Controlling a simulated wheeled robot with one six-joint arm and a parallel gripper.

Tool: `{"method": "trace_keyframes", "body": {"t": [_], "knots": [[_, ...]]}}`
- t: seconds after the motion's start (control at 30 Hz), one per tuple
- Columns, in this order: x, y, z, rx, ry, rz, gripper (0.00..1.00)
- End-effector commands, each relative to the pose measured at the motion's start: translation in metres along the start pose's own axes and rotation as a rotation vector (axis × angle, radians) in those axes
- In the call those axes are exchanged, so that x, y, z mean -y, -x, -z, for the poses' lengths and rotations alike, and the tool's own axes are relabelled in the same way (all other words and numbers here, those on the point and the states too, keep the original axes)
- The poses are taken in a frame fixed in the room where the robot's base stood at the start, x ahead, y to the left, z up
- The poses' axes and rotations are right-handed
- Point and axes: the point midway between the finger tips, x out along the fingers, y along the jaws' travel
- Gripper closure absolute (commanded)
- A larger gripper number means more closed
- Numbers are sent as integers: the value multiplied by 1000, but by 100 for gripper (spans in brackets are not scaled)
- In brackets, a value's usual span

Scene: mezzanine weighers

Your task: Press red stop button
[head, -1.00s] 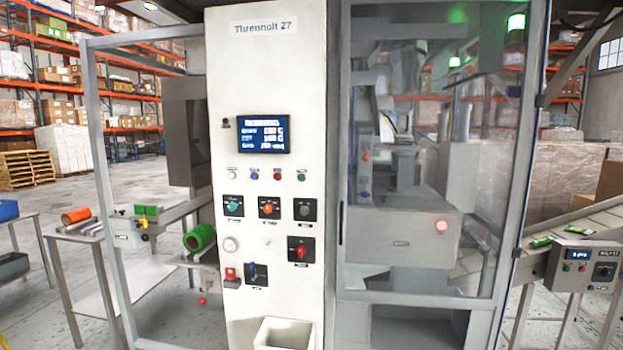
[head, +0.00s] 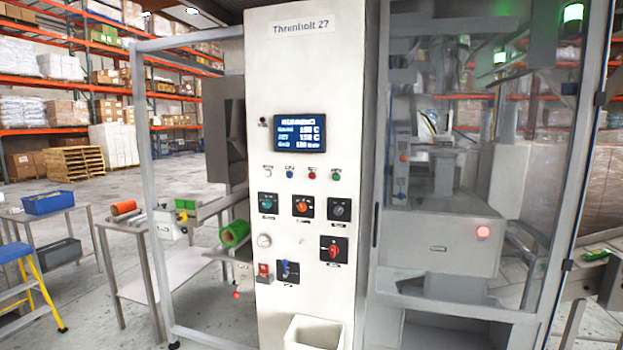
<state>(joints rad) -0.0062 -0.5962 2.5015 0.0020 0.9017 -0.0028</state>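The machine's white control panel (head: 341,100) stands upright at the middle of the head view. A row of small buttons runs under its display: a white one (head: 268,172), a blue one (head: 290,173), a red button (head: 312,176) and a green one (head: 336,177). Other red parts also show: a red rotary switch (head: 333,248), a red-topped part (head: 264,269) at the panel's lower left edge and a lit red round part (head: 483,232) behind the clear door. The button labels are too small to read. My gripper is not in view.
A clear framed door (head: 540,190) closes the machine's right side. On the left are an open metal frame (head: 146,110), a table (head: 160,268) and a yellow-and-blue step ladder (head: 45,290). A white bin (head: 313,330) sits below the panel. Open floor lies at the left.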

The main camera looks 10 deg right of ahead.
Motion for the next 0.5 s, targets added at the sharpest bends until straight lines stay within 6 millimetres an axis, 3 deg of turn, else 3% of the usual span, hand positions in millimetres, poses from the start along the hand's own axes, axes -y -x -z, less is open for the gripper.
{"method": "trace_keyframes", "body": {"t": [0.27,0.5], "knots": [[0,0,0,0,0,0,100],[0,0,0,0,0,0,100]]}}
